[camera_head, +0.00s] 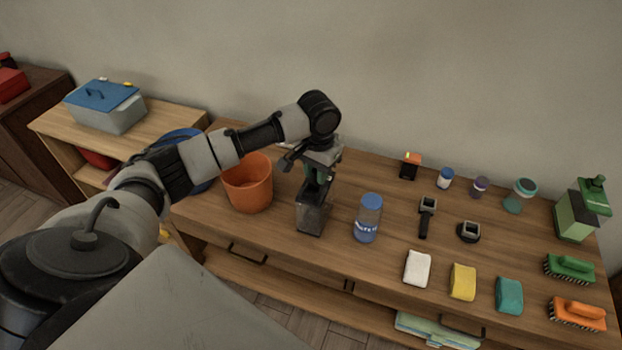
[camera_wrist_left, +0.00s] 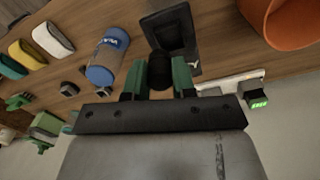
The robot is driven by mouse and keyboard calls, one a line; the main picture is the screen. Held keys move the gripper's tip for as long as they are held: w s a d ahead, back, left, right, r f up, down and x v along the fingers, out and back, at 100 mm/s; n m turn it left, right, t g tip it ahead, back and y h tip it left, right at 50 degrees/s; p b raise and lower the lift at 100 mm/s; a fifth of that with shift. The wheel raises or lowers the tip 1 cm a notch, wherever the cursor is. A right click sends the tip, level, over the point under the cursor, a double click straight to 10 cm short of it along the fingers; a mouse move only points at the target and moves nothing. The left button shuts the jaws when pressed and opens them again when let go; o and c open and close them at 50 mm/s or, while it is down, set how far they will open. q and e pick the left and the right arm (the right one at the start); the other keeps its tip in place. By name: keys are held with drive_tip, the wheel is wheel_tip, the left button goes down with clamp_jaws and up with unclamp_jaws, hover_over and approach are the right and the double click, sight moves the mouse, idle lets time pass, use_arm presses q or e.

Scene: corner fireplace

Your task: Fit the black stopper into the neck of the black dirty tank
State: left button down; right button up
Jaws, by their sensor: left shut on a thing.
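The black dirty tank (camera_head: 312,218) stands upright on the wooden sideboard, right of the orange bucket. It also shows in the left wrist view (camera_wrist_left: 182,32), beyond the fingers. My left gripper (camera_head: 316,186) points down over the top of the tank. Its green fingers are shut on the black stopper (camera_wrist_left: 160,70), which lies in line with the tank's top. The fingers and stopper hide the neck, so I cannot tell whether the stopper touches it or sits in it. My right gripper is not in view.
An orange bucket (camera_head: 248,186) stands close left of the tank, and a blue-capped bottle (camera_head: 367,222) close right. Sponges (camera_head: 463,281), brushes (camera_head: 570,268), small jars and a green canister (camera_head: 576,212) stand farther right. The wall is behind.

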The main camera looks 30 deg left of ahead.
sight(312, 194)
use_arm(q)
drive_tip(key=shift+a+f, duration=0.5)
drive_tip(key=shift+a, duration=0.2)
wheel_tip(312, 194, down, 3)
drive_tip(key=shift+f+p, duration=0.1)
drive_tip(key=shift+p, duration=0.45)
drive_tip(key=shift+f, duration=0.45)
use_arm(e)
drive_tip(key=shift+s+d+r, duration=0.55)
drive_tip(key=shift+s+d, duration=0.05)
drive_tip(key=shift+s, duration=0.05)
use_arm(q)
drive_tip(key=shift+f, duration=0.15)
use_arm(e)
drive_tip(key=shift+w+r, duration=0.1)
